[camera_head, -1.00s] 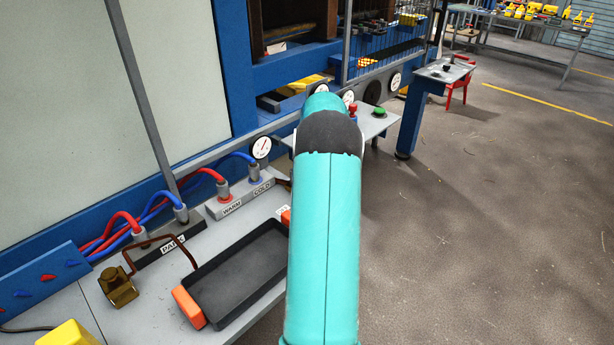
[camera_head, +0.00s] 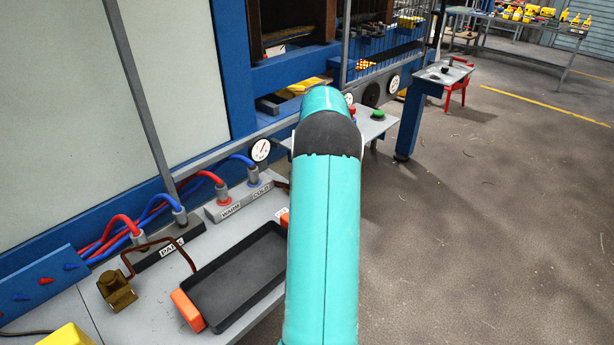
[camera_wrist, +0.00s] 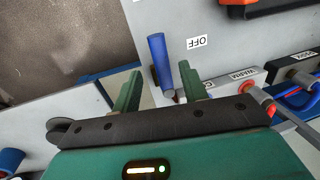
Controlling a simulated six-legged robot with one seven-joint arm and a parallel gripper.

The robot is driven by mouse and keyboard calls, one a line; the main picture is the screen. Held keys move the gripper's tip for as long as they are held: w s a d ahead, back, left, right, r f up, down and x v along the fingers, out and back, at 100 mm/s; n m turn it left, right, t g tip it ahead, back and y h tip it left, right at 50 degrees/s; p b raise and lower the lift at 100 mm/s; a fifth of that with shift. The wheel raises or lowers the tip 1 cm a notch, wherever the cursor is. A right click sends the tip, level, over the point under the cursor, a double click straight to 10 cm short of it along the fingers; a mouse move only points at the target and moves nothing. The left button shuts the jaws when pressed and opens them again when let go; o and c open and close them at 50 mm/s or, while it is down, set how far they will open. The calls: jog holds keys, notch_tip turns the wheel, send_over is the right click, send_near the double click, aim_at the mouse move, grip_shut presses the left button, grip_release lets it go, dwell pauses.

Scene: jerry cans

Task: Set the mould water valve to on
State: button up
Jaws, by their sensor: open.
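A blue lever handle (camera_wrist: 157,60), which looks like the water valve's, shows in the wrist view beside an upside-down OFF label (camera_wrist: 197,42). My gripper (camera_wrist: 162,73) is open, with one green finger on each side of the lever as seen in the picture. The lever's lower end shows between the fingers; whether they touch it cannot be told. In the head view my teal arm hides the lever and my gripper.
In the head view a black tray (camera_head: 238,276) with orange ends lies on the grey bench. Open floor lies to the right.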

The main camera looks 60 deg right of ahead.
notch_tip(320, 180, up, 10)
jog(key=d, duration=0.1)
jog(key=shift+s+d+f, duration=0.2)
jog(key=shift+d, duration=0.2)
jog(key=w+a+r+h, duration=0.1)
jog(key=w+a+r, duration=0.25)
jog(key=a, duration=0.65)
jog(key=w+a+r+n+t+h, duration=0.1)
jog(key=w+a+r, duration=0.25)
jog(key=a, duration=0.65)
jog(key=w+a+r+h, duration=0.15)
jog(key=a+r, duration=0.25)
jog(key=a, duration=0.6)
jog(key=s+a+t, duration=0.2)
jog(key=s+a, duration=0.2)
jog(key=a, duration=1.1)
jog(key=s+a+f+t, duration=0.1)
jog(key=s+a+f, duration=0.2)
jog(key=s+a, duration=0.2)
jog(key=s+a+f+n+t+y, duration=0.1)
jog(key=s+a+f, duration=0.3)
jog(key=s+a, duration=0.1)
jog(key=shift+s+a, duration=0.3)
jog(key=shift+a, duration=0.6)
